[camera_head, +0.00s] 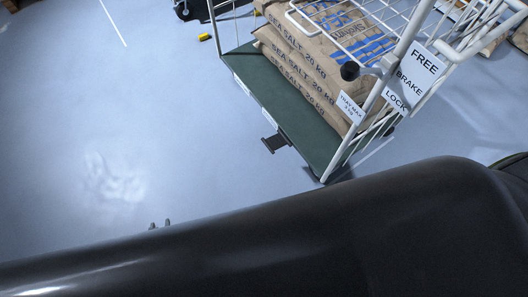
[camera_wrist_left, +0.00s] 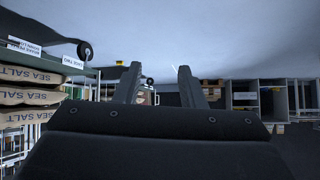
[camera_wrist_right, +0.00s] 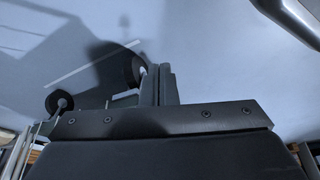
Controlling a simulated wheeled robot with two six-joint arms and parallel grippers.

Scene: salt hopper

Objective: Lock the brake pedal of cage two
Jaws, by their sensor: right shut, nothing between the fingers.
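A white wire cage (camera_head: 400,50) with a green deck (camera_head: 300,125) stands at upper right in the head view. A black pedal (camera_head: 274,143) sticks out from its long deck edge. In the left wrist view a label (camera_wrist_left: 72,62) reads CAGE TWO. My right gripper (camera_wrist_right: 165,85) is shut and empty, hidden in the head view.
Sea salt sacks (camera_head: 300,65) lie stacked on the deck. Dark castors (camera_wrist_right: 135,65) show in the right wrist view. A small yellow object (camera_head: 205,37) lies on the floor. The floor left of the cage is clear. My dark arm covers the bottom of the head view.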

